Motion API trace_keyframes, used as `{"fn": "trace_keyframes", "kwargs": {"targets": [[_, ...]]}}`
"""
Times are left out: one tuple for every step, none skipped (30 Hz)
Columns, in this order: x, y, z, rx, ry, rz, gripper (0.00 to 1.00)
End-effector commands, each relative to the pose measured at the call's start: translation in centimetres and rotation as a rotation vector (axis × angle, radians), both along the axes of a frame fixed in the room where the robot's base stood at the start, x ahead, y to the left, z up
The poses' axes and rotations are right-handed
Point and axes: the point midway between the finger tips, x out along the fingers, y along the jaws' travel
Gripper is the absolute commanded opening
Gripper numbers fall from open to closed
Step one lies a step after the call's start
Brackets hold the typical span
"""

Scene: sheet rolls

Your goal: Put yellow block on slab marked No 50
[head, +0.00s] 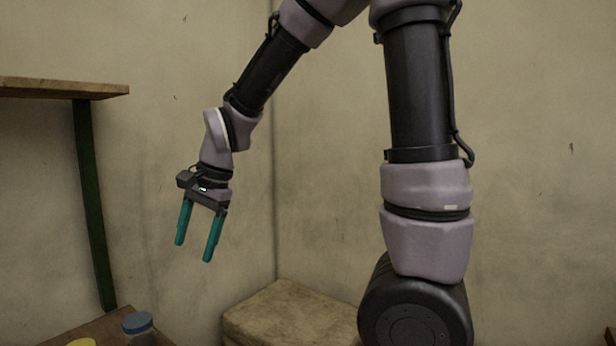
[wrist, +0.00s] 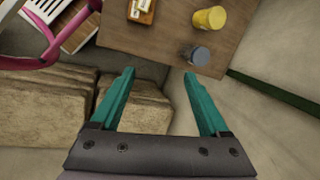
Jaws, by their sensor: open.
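A yellow round, cylinder-like piece (wrist: 210,18) stands on a brown wooden table (wrist: 165,40) at the top of the wrist view. In the head view only its top (head: 80,342) shows at the bottom edge. I see no other yellow thing that could be the yellow block. No marking "No 50" is readable, so I cannot tell which thing is that slab. My gripper (head: 193,250) hangs in the air with its teal fingers pointing down. It is open and empty, also in the wrist view (wrist: 159,73), apart from the table's pieces.
A blue-grey cylinder (wrist: 200,56) stands near the table edge. An orange-brown tray (wrist: 149,16) with pale pieces lies beside them. Tan block-like bulks (wrist: 45,115) lie lower down. A pink curved frame (wrist: 48,40) is at upper left. A wooden shelf (head: 60,88) juts in at left.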

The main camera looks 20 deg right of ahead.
Motion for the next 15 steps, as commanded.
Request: {"fn": "trace_keyframes", "kwargs": {"targets": [[0.3,-2.8,2.4,0.023,-0.058,0.013,0.79],[0.2,-4.2,3.5,0.029,-0.089,0.032,0.79],[0.1,-6.0,5.0,0.032,-0.137,0.055,0.79],[-0.2,-7.4,5.9,0.03,-0.172,0.073,0.79],[-0.5,-8.7,6.9,0.026,-0.207,0.089,0.79],[-1.0,-10.5,8.1,0.015,-0.257,0.111,0.79],[-1.5,-11.8,8.9,0.003,-0.295,0.126,0.79],[-2.0,-13.0,9.7,-0.011,-0.33,0.143,0.79],[-2.8,-14.5,10.5,-0.036,-0.377,0.163,0.79],[-3.3,-15.6,11.1,-0.056,-0.409,0.177,0.79],[-3.9,-16.5,11.6,-0.077,-0.439,0.191,0.79],[-4.7,-17.6,12.2,-0.108,-0.475,0.207,0.79],[-5.3,-18.3,12.5,-0.131,-0.498,0.219,0.79],[-5.8,-18.9,12.8,-0.152,-0.518,0.23,0.79],[-6.4,-19.6,13.1,-0.179,-0.54,0.242,0.79]]}}
